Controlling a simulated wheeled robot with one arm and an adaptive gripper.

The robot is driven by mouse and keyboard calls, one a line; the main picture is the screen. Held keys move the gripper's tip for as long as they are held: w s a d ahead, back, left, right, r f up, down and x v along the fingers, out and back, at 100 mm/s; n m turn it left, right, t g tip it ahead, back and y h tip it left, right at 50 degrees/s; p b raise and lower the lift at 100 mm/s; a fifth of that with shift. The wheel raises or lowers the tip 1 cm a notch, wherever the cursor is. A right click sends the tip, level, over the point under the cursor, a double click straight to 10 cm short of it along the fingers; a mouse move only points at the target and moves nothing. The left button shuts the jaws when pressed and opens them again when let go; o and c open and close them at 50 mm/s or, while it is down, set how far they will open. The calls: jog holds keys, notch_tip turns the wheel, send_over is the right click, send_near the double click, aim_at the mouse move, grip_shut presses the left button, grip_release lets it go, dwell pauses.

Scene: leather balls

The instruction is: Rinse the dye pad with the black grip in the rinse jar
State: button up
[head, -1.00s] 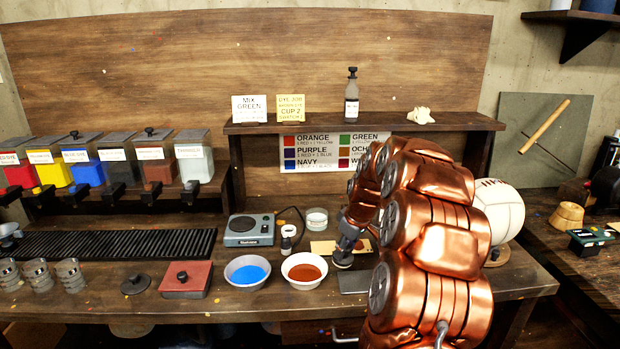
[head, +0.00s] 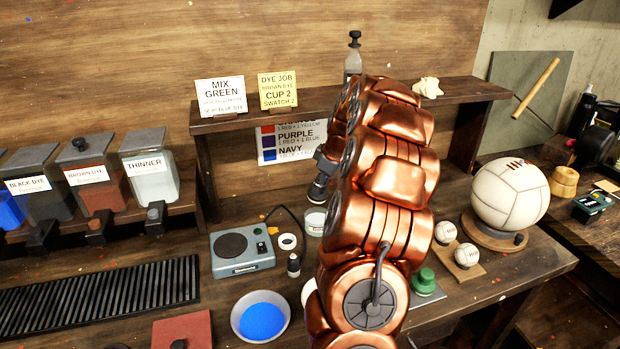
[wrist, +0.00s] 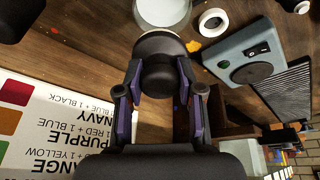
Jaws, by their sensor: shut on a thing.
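My gripper (wrist: 158,88) is shut on the black grip of the dye pad (wrist: 158,48), with a finger on each side. The pad's underside faces away from the wrist camera and is hidden. In the head view my gripper (head: 318,190) is held above the bench, mostly behind my arm. The rinse jar (head: 314,222) is a small clear glass vessel on the bench just below it, partly covered by my arm. In the wrist view the jar (wrist: 163,10) shows at the top edge, just beyond the pad. I see no contact between them.
A grey hotplate-like device (head: 240,250) and a white ring (head: 287,241) are left of the jar. A blue dye bowl (head: 260,316) is in front. A green-gripped pad (head: 424,279), two small balls and a large ball (head: 509,194) are to the right. The shelf (head: 222,123) stands behind.

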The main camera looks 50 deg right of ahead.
aim_at(323, 192)
jog(key=shift+s+f+p, duration=0.1)
jog(key=shift+f+p, duration=0.25)
jog(key=shift+f, duration=1.8)
jog(key=shift+f+b, duration=1.8)
jog(key=shift+f, duration=0.55)
jog(key=shift+r, duration=0.15)
jog(key=shift+r+b, duration=0.55)
jog(key=shift+r, duration=2.4)
jog(key=shift+r, duration=2)
jog(key=shift+s, duration=0.1)
